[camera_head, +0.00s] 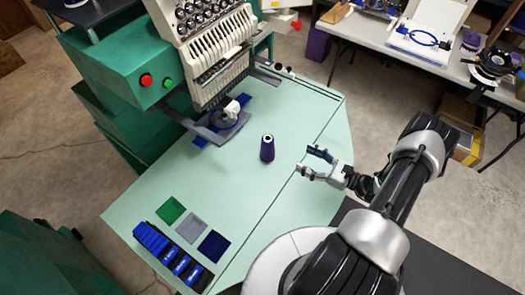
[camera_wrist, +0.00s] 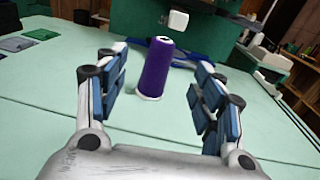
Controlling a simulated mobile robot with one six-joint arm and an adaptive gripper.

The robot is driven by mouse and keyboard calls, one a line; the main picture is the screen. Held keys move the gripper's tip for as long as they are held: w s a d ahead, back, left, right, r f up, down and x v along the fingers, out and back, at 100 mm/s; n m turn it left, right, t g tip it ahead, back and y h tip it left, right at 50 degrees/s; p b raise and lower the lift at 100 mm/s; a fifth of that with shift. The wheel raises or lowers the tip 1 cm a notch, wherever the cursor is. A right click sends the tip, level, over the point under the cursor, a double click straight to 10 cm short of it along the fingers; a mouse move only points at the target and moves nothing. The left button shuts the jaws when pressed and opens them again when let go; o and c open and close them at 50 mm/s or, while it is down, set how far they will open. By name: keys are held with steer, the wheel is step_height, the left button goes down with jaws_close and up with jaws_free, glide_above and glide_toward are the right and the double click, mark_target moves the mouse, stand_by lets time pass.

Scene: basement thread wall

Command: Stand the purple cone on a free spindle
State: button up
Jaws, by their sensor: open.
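The purple cone (camera_head: 267,149) stands upright on the pale green table of the embroidery machine, in the middle of the free area. In the wrist view the purple cone (camera_wrist: 157,68) stands ahead, between the two fingers as seen, beyond their tips. My gripper (camera_head: 313,161) is open and empty, to the right of the cone and apart from it. In the wrist view my gripper (camera_wrist: 160,78) shows both blue-padded fingers spread wide. I cannot make out any spindle clearly in either view.
The green embroidery machine (camera_head: 112,66) with its needle head stands at the back left. A hoop arm (camera_head: 218,125) reaches over the table. A white side table (camera_head: 400,45) stands behind.

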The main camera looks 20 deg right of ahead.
mark_target(268, 148)
steer(key=w+a, duration=0.4)
steer(key=w, duration=0.3)
steer(key=w+a+f+m+h+b, duration=0.1)
steer(key=w+a, duration=0.4)
steer(key=w, duration=0.2)
steer(key=shift+a+f+t, duration=0.2)
steer(key=shift+f+t, duration=0.05)
steer(key=shift+t, duration=0.15)
jaws_close()
stand_by(0.5)
